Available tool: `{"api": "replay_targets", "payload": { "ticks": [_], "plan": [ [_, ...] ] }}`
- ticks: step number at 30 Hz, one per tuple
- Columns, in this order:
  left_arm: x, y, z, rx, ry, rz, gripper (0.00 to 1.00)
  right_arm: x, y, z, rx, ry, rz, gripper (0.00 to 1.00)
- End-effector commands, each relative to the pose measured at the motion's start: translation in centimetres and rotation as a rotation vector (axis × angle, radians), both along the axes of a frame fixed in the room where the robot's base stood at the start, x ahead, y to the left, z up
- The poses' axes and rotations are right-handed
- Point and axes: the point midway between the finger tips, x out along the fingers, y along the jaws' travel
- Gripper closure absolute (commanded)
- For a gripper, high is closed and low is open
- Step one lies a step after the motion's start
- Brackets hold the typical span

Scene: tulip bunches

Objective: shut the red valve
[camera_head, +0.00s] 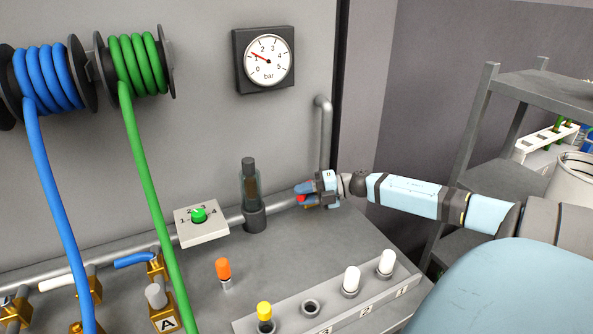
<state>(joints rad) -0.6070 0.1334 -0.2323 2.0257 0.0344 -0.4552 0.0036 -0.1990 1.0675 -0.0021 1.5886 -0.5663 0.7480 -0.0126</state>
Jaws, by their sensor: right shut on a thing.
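The red valve (300,199) sits on the grey pipe at the right end of the bench, near where the pipe turns up. Only a small red part of its handle shows; my gripper hides the rest. My right gripper (303,193) reaches in from the right and is shut on the red valve's handle. I cannot tell how far the handle is turned. My left gripper is not in view.
A pressure gauge (269,60) on the wall reads about 1 bar. A green selector dial (199,215) and a dark glass filter (250,190) sit along the pipe. A grey rack (285,321) holds capped fittings. Blue hose (50,190) and green hose (145,180) hang at left.

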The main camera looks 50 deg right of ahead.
Motion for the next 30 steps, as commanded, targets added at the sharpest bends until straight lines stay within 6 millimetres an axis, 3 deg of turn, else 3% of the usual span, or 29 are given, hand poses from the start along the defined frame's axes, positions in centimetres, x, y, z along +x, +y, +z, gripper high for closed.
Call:
{"api": "replay_targets", "payload": {
  "ticks": [13,30],
  "plan": [
    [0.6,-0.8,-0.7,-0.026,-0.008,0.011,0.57,-1.5,-0.9,-0.2,-0.002,0.000,0.258,1.00],
    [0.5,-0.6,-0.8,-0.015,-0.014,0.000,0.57,-1.8,-1.0,-0.1,0.001,0.001,0.307,1.00]
  ]
}}
